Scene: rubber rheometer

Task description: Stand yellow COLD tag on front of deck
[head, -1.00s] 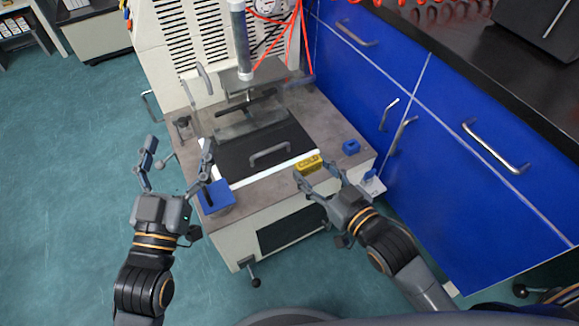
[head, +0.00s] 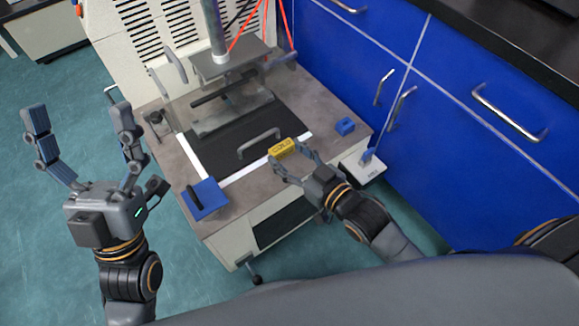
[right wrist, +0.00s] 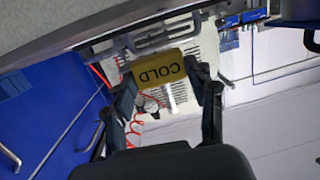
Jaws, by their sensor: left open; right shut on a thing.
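The yellow COLD tag (head: 281,149) is between the fingers of my right gripper (head: 287,161), over the front right part of the machine's deck (head: 236,184). In the right wrist view the tag (right wrist: 158,70) sits between both fingers, its black lettering upside down in the picture. I cannot tell whether its lower edge touches the deck. My right gripper is shut on the tag. My left gripper (head: 79,113) is open and empty, raised with its fingers up, left of the deck.
A black plate with a grey handle (head: 259,143) and white border lies behind the tag. A blue slotted block (head: 205,197) is at the deck's front left corner, a small blue block (head: 345,126) at the right. Blue cabinets (head: 450,140) stand close on the right.

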